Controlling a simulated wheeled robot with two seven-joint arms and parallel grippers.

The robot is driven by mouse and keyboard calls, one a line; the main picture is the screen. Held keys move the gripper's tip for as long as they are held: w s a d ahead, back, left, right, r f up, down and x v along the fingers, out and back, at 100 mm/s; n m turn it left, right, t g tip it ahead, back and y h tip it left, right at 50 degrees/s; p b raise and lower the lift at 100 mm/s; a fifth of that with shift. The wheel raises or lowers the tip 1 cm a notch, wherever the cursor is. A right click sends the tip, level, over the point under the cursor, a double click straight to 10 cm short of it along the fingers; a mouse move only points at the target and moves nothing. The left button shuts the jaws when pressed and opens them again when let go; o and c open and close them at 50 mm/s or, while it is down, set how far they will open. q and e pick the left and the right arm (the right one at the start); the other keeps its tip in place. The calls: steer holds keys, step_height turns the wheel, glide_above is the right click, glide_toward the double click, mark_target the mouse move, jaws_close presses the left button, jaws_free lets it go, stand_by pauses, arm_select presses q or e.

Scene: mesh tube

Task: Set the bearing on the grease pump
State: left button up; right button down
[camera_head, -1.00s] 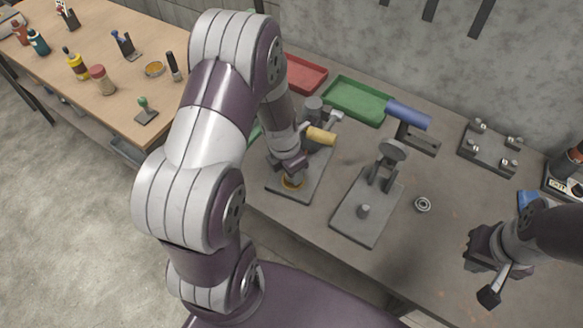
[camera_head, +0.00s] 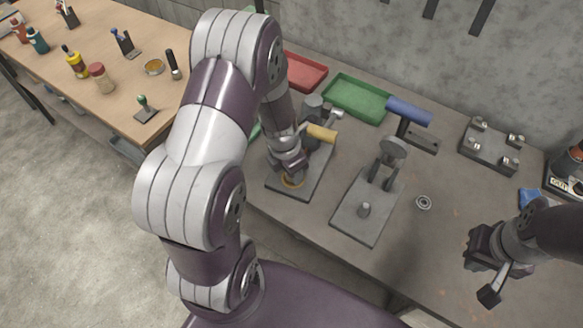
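A small grey metal ring (camera_head: 423,202), which looks like a bearing, lies flat on the grey bench. To its left is a press-like fixture (camera_head: 365,207) with a blue handle and a short post on its plate. Further left is a similar fixture (camera_head: 322,176) with a yellow handle; an amber ring-shaped spot (camera_head: 292,181) shows on its plate. I cannot tell for sure which fixture is the grease pump. My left gripper (camera_head: 291,169) is just above the amber spot; its fingers are too hidden to read. My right gripper (camera_head: 484,262) hangs over the bench at right, its fingers unclear.
A red tray (camera_head: 304,72) and a green tray (camera_head: 357,97) stand at the back near the wall. A plate with several metal posts (camera_head: 489,148) is at the back right. A wooden table (camera_head: 110,80) with bottles is at left. Bench around the ring is clear.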

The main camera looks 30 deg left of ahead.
arm_select(q)
steer(key=shift+f, duration=0.4)
steer(key=o, duration=1.2)
steer(key=shift+o, duration=0.2)
step_height(320, 180, up, 12)
steer(key=s+p, duration=0.2)
steer(key=s+d+r+m, duration=0.1)
steer(key=s+d+m, duration=0.1)
steer(key=m, duration=1.3)
steer(key=s+d+r+m, duration=0.2)
steer(key=s+d+m, duration=0.1)
steer(key=m, duration=1.3)
steer(key=shift+s+d+y, duration=0.35)
steer(key=shift+s+y, duration=0.05)
steer(key=shift+s, duration=0.4)
